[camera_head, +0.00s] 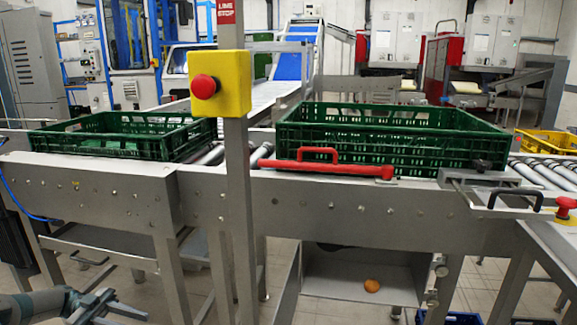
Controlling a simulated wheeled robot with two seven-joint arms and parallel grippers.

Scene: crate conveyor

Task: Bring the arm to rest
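My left gripper (126,304) shows at the bottom left corner, low in front of the conveyor. Its two fingers are spread apart with nothing visible between them. It is clear of the crates and the conveyor frame. My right arm and gripper are not in view. A green crate (62,146) sits on the conveyor at the left, and a larger green crate (390,117) sits at the right. The insides of both crates are only partly visible.
A post with a yellow box and red stop button (205,87) stands before the conveyor. A red handle bar (330,168) lies along the conveyor (330,212) edge. An orange fruit (372,286) rests in a metal tray below. A yellow crate (548,141) is at far right.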

